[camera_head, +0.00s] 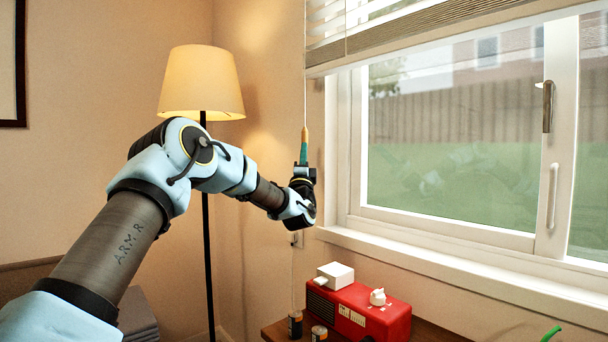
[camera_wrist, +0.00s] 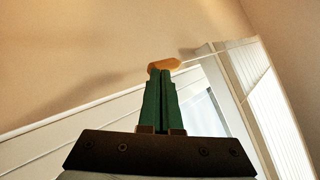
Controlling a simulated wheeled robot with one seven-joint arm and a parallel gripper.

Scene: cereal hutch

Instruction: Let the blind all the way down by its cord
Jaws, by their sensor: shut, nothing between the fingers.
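The blind (camera_head: 395,30) is gathered near the top of the window, its slats and stacked bottom above the glass; in the wrist view its pale slats (camera_wrist: 268,95) show at right. Its thin cord (camera_head: 305,60) hangs down left of the window to a small tan wooden tassel (camera_head: 305,132). My gripper (camera_head: 304,145) points upward just under the tassel, its green fingers shut together. In the wrist view the tassel (camera_wrist: 165,64) sits right at the fingertips (camera_wrist: 160,74), with the cord running off to the right. The fingers have nothing between them; whether they touch the tassel is unclear.
The window frame and sill (camera_head: 430,262) lie to the right of my gripper. A lit floor lamp (camera_head: 202,85) stands behind my arm. Below, a red box (camera_head: 372,312) with white items on top and dark batteries (camera_head: 295,324) sit on a wooden surface.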

